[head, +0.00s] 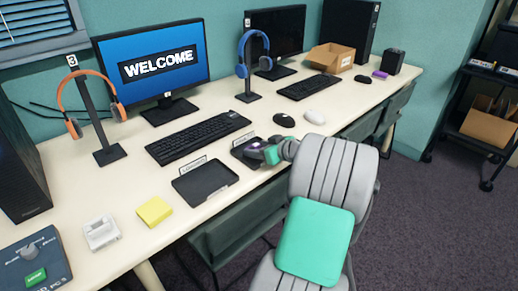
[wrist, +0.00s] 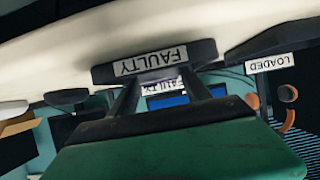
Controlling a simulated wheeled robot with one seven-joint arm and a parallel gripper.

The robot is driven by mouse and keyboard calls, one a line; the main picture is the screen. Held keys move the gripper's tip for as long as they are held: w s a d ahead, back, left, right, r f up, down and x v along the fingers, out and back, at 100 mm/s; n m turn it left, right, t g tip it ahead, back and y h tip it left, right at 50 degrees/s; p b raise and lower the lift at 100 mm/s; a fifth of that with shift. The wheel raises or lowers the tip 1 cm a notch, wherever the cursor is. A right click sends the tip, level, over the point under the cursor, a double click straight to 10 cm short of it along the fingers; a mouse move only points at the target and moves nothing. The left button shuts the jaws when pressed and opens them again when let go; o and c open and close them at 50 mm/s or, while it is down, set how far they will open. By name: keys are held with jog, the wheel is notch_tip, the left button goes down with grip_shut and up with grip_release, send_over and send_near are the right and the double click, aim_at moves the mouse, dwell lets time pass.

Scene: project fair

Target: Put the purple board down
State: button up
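My gripper (head: 262,152) reaches down over the table at the small dark tray (head: 240,153) with a FAULTY label. The tray also shows upside down in the wrist view (wrist: 100,75). A small patch of the purple board (head: 254,145) shows at my fingertips, over the tray. In the wrist view my two dark fingers (wrist: 160,90) stand apart, with a pale purple strip between their tips. Most of the board is hidden by my gripper. I cannot tell whether the fingers press on it or whether it rests on the tray.
The LOADED tray (head: 205,182) lies empty just left. A keyboard (head: 198,137), a black mouse (head: 284,120), a white mouse (head: 314,116) and a blue headset stand (head: 248,97) are near. A yellow pad (head: 154,211) lies at the front left. A purple block (head: 380,74) sits far back.

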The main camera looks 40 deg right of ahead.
jog(key=shift+o, duration=1.3)
jog(key=shift+r, duration=0.15)
jog(key=shift+s+r, duration=0.2)
jog(key=shift+s, duration=0.05)
jog(key=p+v, duration=0.2)
jog(key=v, duration=0.9)
jog(key=shift+s, duration=0.25)
